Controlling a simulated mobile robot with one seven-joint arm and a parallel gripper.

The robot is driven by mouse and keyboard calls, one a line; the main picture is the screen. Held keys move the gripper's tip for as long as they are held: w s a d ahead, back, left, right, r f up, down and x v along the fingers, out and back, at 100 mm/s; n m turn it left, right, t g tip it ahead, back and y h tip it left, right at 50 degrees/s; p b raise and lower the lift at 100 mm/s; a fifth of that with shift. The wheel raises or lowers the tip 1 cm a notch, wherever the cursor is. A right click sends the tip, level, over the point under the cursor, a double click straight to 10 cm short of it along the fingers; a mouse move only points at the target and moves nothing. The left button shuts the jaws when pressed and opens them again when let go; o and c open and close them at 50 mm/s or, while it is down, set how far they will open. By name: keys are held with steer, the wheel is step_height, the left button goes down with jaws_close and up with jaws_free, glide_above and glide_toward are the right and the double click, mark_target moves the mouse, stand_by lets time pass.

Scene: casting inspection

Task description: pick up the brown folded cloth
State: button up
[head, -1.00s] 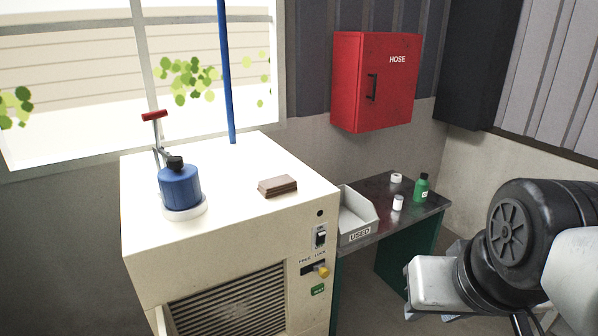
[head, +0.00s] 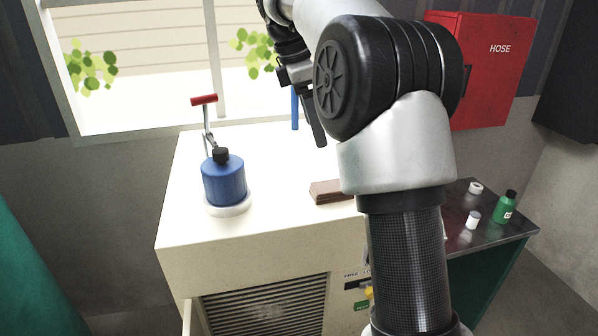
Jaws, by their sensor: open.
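The brown folded cloth (head: 326,192) lies flat on top of the cream cabinet (head: 200,236), right of the blue bottle. Its right end is hidden behind my arm. My gripper (head: 308,120) is above the back of the cabinet top, higher than the cloth and apart from it. Its fingers point downward and are open, with nothing seen between them. Part of the gripper is hidden by my arm.
A blue bottle (head: 224,182) with a black cap stands in a white dish, with a red-handled lever (head: 204,101) behind it. A dark side table (head: 497,235) holds a green bottle (head: 505,207) and white items. A red hose box (head: 492,75) hangs behind.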

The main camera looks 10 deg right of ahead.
steer(key=w+f+n, duration=0.1)
steer(key=w, duration=0.1)
steer(key=b, duration=0.2)
glide_above(332, 185)
steer(key=a, duration=0.2)
steer(key=shift+g, duration=0.3)
steer(key=f, duration=1.1)
steer(key=shift+s+f, duration=0.1)
steer(key=shift+s, duration=0.2)
steer(key=shift+x, duration=2.9)
steer(key=shift+w+a, duration=0.15)
steer(key=shift+w, duration=0.1)
steer(key=shift+c, duration=0.3)
steer(key=c, duration=1.1)
